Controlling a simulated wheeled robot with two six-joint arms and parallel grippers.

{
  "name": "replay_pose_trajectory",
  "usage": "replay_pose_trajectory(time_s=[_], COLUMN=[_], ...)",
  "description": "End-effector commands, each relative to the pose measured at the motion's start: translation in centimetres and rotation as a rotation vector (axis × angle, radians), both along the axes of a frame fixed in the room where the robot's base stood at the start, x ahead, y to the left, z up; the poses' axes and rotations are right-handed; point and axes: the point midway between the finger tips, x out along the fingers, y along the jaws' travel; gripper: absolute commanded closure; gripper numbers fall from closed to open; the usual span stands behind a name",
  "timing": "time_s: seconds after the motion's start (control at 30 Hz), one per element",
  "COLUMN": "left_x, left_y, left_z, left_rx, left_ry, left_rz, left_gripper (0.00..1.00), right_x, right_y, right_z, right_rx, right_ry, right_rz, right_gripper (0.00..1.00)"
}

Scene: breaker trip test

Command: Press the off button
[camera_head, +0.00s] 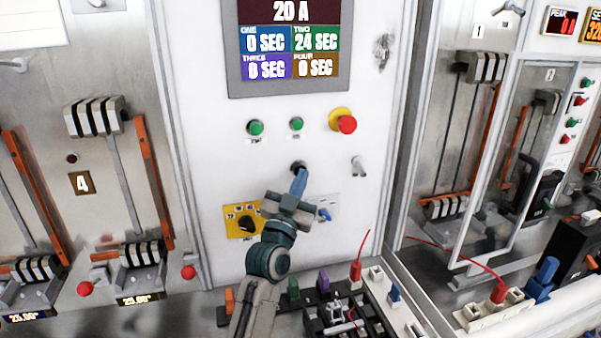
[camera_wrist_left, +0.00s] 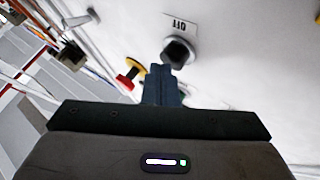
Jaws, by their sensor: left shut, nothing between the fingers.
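The off button is a round black button (camera_head: 298,166) on the white panel, below the green buttons. In the left wrist view the black button (camera_wrist_left: 178,52) sits next to a label reading OFF, which appears upside down. My left gripper (camera_head: 299,180) is shut and empty, with its blue fingertips just below the button in the head view. In the left wrist view the fingertips (camera_wrist_left: 163,78) overlap the button's lower edge. I cannot tell whether they touch it. My right gripper is in neither view.
Two green buttons (camera_head: 256,128) and a red emergency button on a yellow ring (camera_head: 347,124) are above. A yellow plate with a black rotary knob (camera_head: 246,222) and a blue switch (camera_head: 324,214) flank my gripper. A display (camera_head: 290,50) reads 20 A.

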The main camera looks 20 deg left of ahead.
Motion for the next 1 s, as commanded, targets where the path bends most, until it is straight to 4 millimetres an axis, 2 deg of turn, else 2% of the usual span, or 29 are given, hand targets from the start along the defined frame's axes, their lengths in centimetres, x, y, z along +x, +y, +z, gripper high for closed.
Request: replay_pose_trajectory(time_s=[0.2, 0.57, 1.0], left_x=[-0.9, -1.2, -4.6], left_y=[-0.6, -0.8, -3.1], left_z=[-0.1, -0.1, -0.3], left_rx=[-0.002, -0.002, -0.003], left_ry=[-0.001, 0.0, -0.001], left_rz=[0.0, -0.001, -0.001], left_gripper=[1.0, 1.0, 1.0], right_x=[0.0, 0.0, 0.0], right_y=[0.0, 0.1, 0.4], right_z=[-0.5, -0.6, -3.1], right_rx=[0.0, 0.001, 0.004], right_ry=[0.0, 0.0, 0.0], right_rz=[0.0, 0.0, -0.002], right_gripper=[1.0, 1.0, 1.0])
